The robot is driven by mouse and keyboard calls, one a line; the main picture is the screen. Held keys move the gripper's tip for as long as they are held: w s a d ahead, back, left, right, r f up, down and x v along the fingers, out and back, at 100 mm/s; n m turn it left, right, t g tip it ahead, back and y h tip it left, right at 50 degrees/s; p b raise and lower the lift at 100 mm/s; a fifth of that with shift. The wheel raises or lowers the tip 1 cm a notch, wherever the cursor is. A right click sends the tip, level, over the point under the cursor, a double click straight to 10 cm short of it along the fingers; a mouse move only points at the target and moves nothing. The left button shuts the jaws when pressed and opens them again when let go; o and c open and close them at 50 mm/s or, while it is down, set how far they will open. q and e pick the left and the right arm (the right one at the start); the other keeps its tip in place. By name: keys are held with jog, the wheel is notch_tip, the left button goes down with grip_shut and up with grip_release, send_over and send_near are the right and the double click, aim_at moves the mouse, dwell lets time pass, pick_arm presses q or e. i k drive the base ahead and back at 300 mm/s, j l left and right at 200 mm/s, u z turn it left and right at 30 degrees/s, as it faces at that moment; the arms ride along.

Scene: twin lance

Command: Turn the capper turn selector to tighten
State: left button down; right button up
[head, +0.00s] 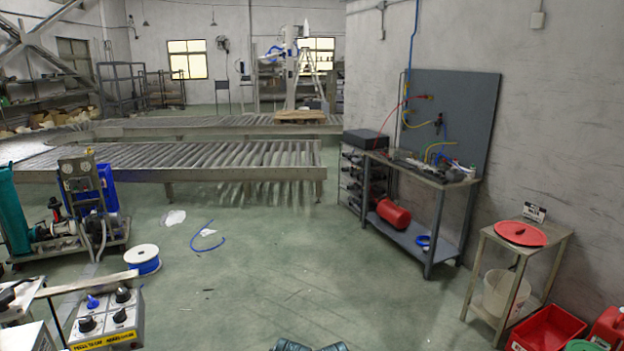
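A grey control box (107,322) stands at the lower left in the head view, with a yellow strip along its lower front edge. The strip's lettering is only partly readable, with "cap" among the words. On its face are a blue knob (93,302) at the back left and black knobs at the back right (123,294), front left (87,323) and front right (119,314). I cannot tell which knob is the turn selector, nor where any of them points. Neither gripper is in view. Only small parts of my own body show at the bottom edge.
A bench with a dark metal frame partly shows left of the box. Behind it are a blue-wound spool (142,260) and a pump cart (80,225). A blue hose (205,238) lies on the floor. Right are a workbench (420,180) and a side table (535,245).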

aim_at(120, 316)
jog(key=u, duration=1.35)
